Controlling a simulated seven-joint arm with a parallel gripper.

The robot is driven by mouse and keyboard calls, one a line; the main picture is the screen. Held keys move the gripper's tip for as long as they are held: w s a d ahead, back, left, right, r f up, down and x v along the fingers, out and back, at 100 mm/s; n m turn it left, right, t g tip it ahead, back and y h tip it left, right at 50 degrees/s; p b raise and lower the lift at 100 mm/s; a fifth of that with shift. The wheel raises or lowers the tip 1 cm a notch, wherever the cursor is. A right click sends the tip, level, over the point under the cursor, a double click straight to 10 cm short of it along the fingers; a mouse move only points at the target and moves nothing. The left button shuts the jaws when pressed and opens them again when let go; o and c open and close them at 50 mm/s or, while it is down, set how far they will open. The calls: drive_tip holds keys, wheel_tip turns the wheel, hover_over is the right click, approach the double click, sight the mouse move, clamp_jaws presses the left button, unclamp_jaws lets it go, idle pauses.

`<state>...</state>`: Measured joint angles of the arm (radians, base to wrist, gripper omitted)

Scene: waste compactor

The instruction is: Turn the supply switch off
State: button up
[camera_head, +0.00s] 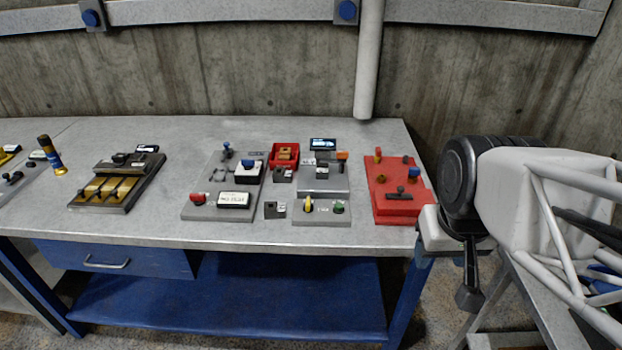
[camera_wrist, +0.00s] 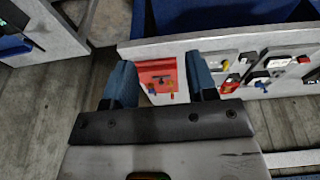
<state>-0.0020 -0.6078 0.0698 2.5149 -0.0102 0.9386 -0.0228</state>
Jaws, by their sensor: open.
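No label that I can read marks the supply switch, so I cannot tell for sure which control it is. A grey panel (camera_head: 322,219) near the table's front carries a yellow-handled switch (camera_head: 308,204) and a green button (camera_head: 339,207). To its right, a red panel (camera_head: 385,213) carries a dark handle (camera_head: 397,194), a blue knob (camera_head: 414,173) and an orange part (camera_head: 378,154). My gripper (camera_wrist: 161,72) is open and empty, its two blue fingers apart. In the wrist view the red panel (camera_wrist: 150,73) shows beyond and between the fingers, apart from them.
A grey panel (camera_head: 190,214) with a red button and white sign stands left of centre, with a red bin (camera_head: 285,145) behind. A small display (camera_head: 323,144) stands at the back. A dark tray with yellow bars (camera_head: 105,190) lies left. Bare tabletop (camera_head: 160,220) separates them.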

drive_tip(key=o, duration=0.4)
drive_tip(key=w+a+n, duration=0.1)
drive_tip(key=w, duration=0.2)
drive_tip(key=w+a+n, duration=0.1)
drive_tip(key=w+n, duration=0.1)
drive_tip(key=w, duration=0.2)
drive_tip(key=w+a+n, duration=0.1)
drive_tip(key=w, duration=0.2)
drive_tip(key=shift+w+a+r+n+g, duration=0.1)
drive_tip(key=shift+w+a+n+g, duration=0.2)
drive_tip(key=shift+w+g, duration=0.1)
drive_tip(key=shift+c, duration=0.2)
drive_tip(key=n+g, duration=0.2)
drive_tip(key=n, duration=1.1)
hover_over(308, 200)
drive_tip(key=f, duration=1.4)
drive_tip(key=shift+s+d, duration=0.2)
drive_tip(key=shift+w+a+f, duration=0.15)
drive_tip(key=shift+a, duration=0.05)
drive_tip(key=shift+f, duration=0.1)
drive_tip(key=shift+f, duration=3.8)
drive_tip(key=c, duration=0.9)
